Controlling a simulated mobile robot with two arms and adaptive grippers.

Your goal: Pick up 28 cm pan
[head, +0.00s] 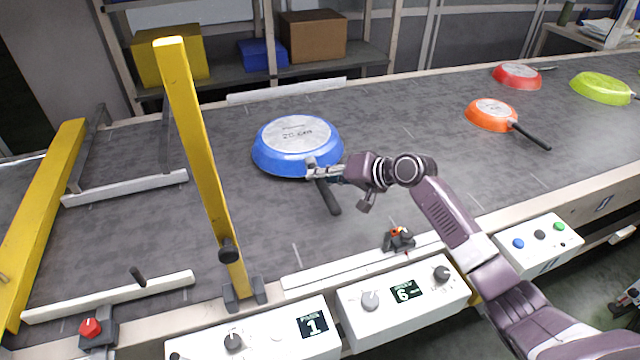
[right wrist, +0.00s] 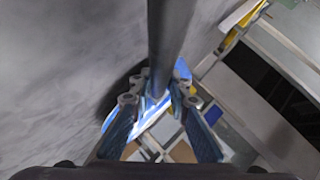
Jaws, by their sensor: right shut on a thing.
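A blue pan (head: 270,158) lies upside down on the conveyor (head: 400,185) in the head view, its grey base up with a size marking that looks like "28 cm". Its dark handle (head: 327,196) points towards the front. My right gripper (head: 312,172) reaches in from the right and is shut on the handle close to the pan's rim. In the right wrist view the handle (right wrist: 170,45) runs between the fingers (right wrist: 155,105), with blue of the pan behind them. My left gripper is not in view.
An orange pan (head: 484,118), a red pan (head: 512,79) and a green pan (head: 598,90) lie farther right on the belt. A yellow post (head: 195,150) stands left of the blue pan. Control boxes (head: 385,298) line the front edge.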

